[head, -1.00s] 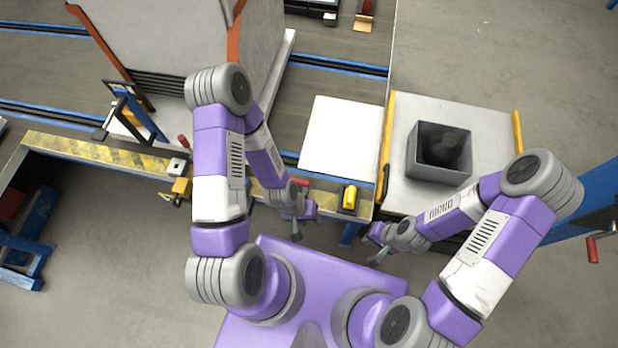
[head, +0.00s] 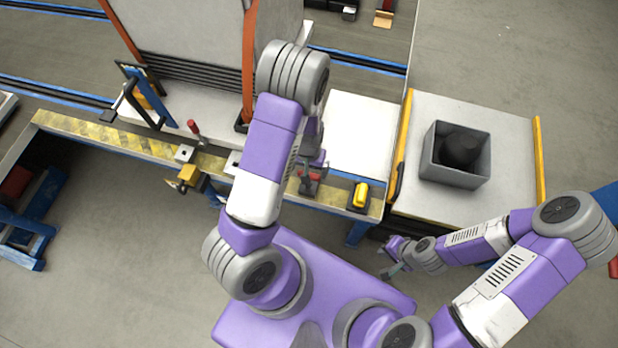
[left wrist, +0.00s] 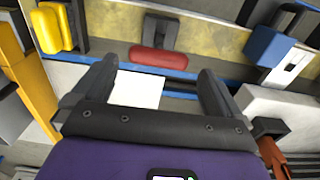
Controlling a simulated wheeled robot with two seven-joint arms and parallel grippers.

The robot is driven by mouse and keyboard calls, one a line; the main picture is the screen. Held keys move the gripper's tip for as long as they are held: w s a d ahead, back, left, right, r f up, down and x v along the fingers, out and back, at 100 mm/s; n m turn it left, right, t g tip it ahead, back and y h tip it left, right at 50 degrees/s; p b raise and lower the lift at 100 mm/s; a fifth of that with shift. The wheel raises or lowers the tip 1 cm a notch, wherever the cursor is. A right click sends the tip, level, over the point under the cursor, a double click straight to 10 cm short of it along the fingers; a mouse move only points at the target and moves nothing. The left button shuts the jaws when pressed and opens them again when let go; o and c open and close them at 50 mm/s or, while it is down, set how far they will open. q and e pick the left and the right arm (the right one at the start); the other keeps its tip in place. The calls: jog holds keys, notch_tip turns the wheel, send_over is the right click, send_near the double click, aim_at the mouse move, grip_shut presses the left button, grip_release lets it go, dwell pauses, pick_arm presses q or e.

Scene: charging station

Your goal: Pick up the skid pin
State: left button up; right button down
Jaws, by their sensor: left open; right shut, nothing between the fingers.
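A red grip-like piece on a dark bracket (left wrist: 158,58) sits on the station's front edge in the left wrist view; it may be the skid pin, but I cannot be sure. It also shows in the head view (head: 313,176), partly covered by my left gripper (head: 308,180). In the left wrist view my left gripper (left wrist: 158,75) is open and empty, its fingers apart, with the red piece just past the fingertips. Whether they touch it I cannot tell. My right gripper (head: 386,272) is shut and empty, low over the floor in front of the side table.
A yellow block (head: 360,195) stands right of the red piece on the edge. A grey open box (head: 455,182) with a dark object inside is on the side table (head: 500,115). A yellow clamp (head: 188,177) and a large grey panel (head: 185,45) are left.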

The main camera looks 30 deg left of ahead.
pick_arm(q)
notch_tip(320, 180, down, 5)
jog(key=shift+f+b, duration=0.1)
jog(key=shift+b, duration=0.9)
jog(key=shift+d, duration=0.1)
jog(key=shift+r, duration=0.2)
jog(key=c, duration=0.8)
